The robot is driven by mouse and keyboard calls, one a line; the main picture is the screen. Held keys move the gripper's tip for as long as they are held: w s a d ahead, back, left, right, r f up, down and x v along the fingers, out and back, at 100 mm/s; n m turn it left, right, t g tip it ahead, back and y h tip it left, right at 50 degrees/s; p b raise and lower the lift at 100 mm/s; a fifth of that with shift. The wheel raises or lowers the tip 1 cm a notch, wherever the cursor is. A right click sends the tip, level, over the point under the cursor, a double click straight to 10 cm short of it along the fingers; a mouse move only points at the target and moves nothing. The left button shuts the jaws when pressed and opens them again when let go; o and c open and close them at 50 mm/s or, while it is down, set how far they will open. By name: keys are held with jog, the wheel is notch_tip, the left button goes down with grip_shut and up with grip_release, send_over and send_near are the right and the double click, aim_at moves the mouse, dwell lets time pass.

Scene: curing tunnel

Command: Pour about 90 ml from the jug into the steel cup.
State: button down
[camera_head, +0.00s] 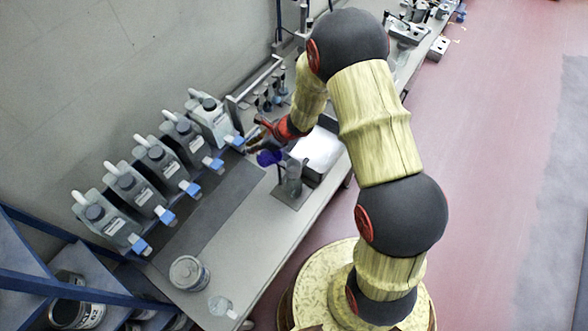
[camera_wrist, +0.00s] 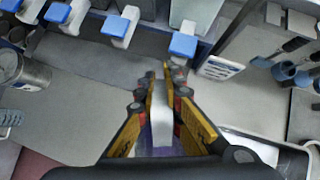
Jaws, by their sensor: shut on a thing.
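My gripper (camera_head: 266,136) is shut on the pale handle (camera_wrist: 160,118) of the jug. The jug's blue-purple body (camera_head: 268,158) shows below the fingers in the head view, and a purple part shows behind the handle in the wrist view. Its rim and fill level cannot be made out. The grey steel cup (camera_head: 294,170) stands upright on a small square plate (camera_head: 289,199) near the bench's front edge. The jug is close to the cup, to its upper left. I cannot tell how far the jug is tilted or whether liquid is flowing. I cannot make out the cup in the wrist view.
Several grey dispensers with blue taps (camera_head: 167,215) line the wall side, behind a dark mat (camera_head: 215,205). A lidded tin (camera_head: 188,272) and a clear vessel (camera_head: 222,305) stand at the near end. A white tray (camera_head: 318,150) and a rack of tools (camera_head: 265,98) lie close beyond the cup.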

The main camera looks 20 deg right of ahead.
jog(key=shift+w+a, duration=0.15)
jog(key=shift+s+d+r+t+y+b, duration=0.25)
jog(key=shift+t+y+b, duration=0.2)
jog(key=shift+b, duration=0.35)
jog(key=shift+r, duration=0.1)
jog(key=shift+y, duration=0.25)
jog(key=shift+r, duration=0.2)
jog(key=shift+s+d+r+t+y+b, duration=0.1)
jog(key=shift+d+r+t+y+b, duration=0.1)
jog(key=shift+r+t+y+b, duration=0.3)
jog(key=shift+s+d+r+t+y+b, duration=0.25)
jog(key=shift+y+b, duration=0.45)
jog(key=shift+b, duration=0.7)
jog(key=shift+s+d+r+t, duration=0.15)
jog(key=shift+d+r+t, duration=0.1)
jog(key=shift+d+t, duration=0.1)
